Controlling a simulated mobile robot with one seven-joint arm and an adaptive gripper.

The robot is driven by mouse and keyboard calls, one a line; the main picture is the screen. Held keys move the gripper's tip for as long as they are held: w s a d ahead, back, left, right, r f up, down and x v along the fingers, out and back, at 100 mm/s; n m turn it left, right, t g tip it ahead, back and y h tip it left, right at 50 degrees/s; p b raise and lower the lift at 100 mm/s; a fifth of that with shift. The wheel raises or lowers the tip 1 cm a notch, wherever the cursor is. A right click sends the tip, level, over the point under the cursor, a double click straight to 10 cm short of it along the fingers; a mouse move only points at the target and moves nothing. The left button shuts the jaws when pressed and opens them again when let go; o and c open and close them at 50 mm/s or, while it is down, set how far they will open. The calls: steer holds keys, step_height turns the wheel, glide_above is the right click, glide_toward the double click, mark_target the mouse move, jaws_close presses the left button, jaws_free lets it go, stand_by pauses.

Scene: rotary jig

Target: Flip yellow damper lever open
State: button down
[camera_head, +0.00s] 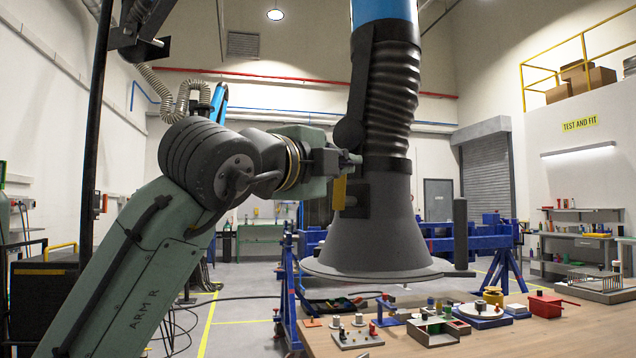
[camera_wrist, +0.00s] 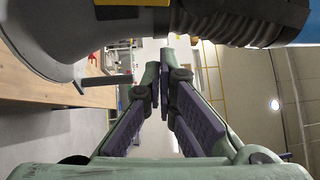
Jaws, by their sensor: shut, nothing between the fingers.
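The yellow damper lever (camera_head: 339,193) hangs down at the left side of the dark grey extraction hood (camera_head: 375,235), by a black block on its neck. In the wrist view, part of the yellow lever (camera_wrist: 118,3) shows at the top edge, against the hood (camera_wrist: 50,35). My gripper (camera_head: 352,159) is just above the lever in the head view, by the hood's collar. I cannot tell whether it touches. In the wrist view my gripper (camera_wrist: 165,80) is shut and empty, with the lever off to the upper left of its fingers.
A ribbed duct (camera_head: 393,90) rises from the hood. A wooden bench (camera_head: 500,335) below carries a red box (camera_head: 545,306), a grey switch board (camera_head: 357,338) and several small parts. Open floor lies left of the bench.

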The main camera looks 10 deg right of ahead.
steer(key=w+d+f+g+p, duration=0.1)
steer(key=w+d+p, duration=0.2)
steer(key=w+d, duration=0.2)
steer(key=w, duration=0.3)
steer(key=shift+w+m+y, duration=0.3)
steer(key=shift+w+m, duration=0.05)
steer(key=shift+m, duration=0.05)
steer(key=shift+a, duration=0.1)
steer(key=shift+r+p, duration=0.1)
steer(key=shift+p, duration=0.25)
steer(key=shift+w+a+r+n+p, duration=0.15)
steer(key=shift+w+a+n+p, duration=0.3)
steer(key=shift+n+p, duration=0.25)
steer(key=shift+a, duration=0.1)
